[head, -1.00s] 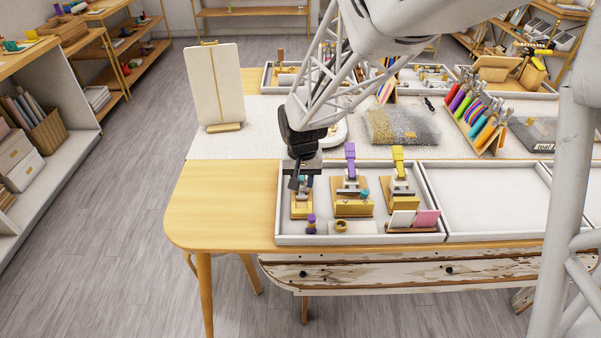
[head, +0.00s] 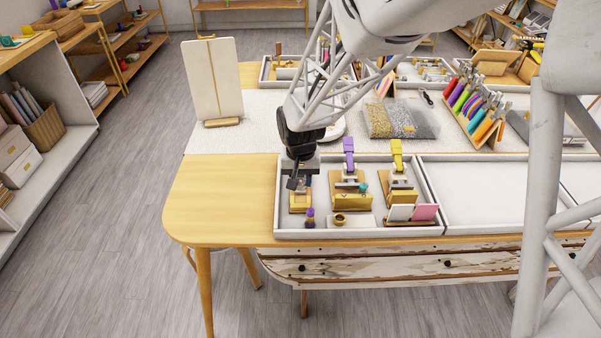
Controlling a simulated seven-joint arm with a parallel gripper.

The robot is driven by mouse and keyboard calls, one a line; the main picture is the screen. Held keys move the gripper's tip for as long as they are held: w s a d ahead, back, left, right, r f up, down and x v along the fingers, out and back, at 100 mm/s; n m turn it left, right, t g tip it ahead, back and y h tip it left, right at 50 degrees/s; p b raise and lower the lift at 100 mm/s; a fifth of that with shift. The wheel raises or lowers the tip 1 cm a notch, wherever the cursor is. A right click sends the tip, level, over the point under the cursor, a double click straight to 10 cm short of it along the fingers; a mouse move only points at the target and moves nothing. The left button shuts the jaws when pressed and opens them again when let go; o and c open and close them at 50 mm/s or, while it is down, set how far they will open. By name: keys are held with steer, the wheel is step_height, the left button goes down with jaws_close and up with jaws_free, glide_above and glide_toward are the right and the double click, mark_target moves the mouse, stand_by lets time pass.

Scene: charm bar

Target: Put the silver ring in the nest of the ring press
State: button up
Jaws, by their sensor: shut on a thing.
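My gripper (head: 297,184) points down over the leftmost press (head: 300,203), a small wood and gold stand at the left end of a white tray (head: 277,215). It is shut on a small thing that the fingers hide. I cannot make out the silver ring anywhere. The gripper covers the upper part of this press, so its nest is hidden. I cannot tell whether the held thing touches the press. A press with a purple lever (head: 349,160) and one with a yellow lever (head: 397,160) stand to the right.
In front of the presses are a purple-topped peg (head: 310,218), a small round gold-brown piece (head: 340,219) and white and pink cards (head: 424,212). The tray compartment to the right (head: 480,200) is empty. Bare table (head: 225,195) lies to the left.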

mark_target(300, 201)
steer(key=shift+f, duration=1.45)
steer(key=shift+f, duration=1.3)
stand_by(2.8)
steer(key=o, duration=0.9)
steer(key=shift+r, duration=3.9)
